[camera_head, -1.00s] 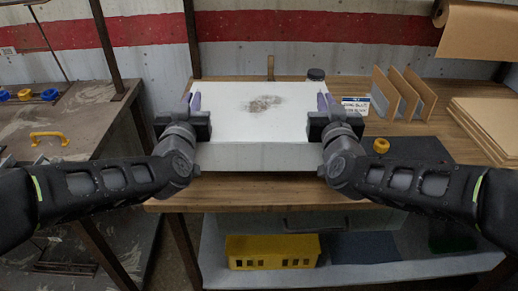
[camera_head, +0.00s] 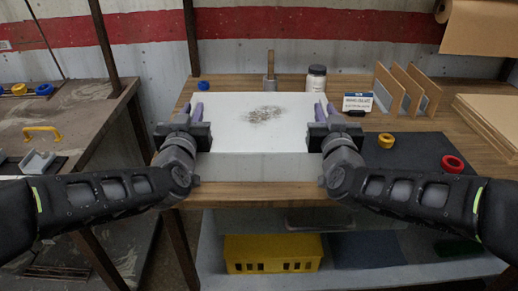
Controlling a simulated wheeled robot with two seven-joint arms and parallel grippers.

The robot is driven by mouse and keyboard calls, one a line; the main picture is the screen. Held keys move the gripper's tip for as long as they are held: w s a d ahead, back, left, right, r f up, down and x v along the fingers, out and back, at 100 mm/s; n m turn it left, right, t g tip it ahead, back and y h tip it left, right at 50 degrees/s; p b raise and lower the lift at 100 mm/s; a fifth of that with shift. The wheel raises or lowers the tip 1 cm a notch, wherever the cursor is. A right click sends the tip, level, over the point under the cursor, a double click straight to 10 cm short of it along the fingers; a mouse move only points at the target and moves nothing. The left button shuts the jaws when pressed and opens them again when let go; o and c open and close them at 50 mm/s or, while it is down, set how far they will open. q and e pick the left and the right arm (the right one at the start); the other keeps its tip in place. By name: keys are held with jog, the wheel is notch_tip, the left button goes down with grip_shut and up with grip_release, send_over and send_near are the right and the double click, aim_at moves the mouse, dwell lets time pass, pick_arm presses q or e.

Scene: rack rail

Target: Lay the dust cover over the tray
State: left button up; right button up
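The dust cover (camera_head: 285,132) is a white, box-shaped piece with a speckled grey patch on top and a paler grey front face. It is level, at the front middle of the wooden bench. My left gripper (camera_head: 193,110) is at its left edge and my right gripper (camera_head: 326,110) at its right edge. The purple fingers point away from me, and each pair appears closed on the cover's edge. I cannot see a separate tray; anything under the cover is hidden. Whether the cover touches the bench is unclear.
To the right are a label sign (camera_head: 357,102), upright dividers (camera_head: 402,92) and a dark mat (camera_head: 418,150) with yellow and red rings. A yellow crate (camera_head: 272,254) sits below.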

pick_arm(q)
jog(key=shift+o, duration=1.1)
pick_arm(e)
jog(key=shift+o, duration=1.1)
pick_arm(q)
jog(key=s, duration=0.7)
jog(key=shift+s, duration=0.25)
pick_arm(e)
jog(key=shift+s, duration=0.1)
jog(key=s, duration=0.7)
jog(key=shift+s, duration=0.15)
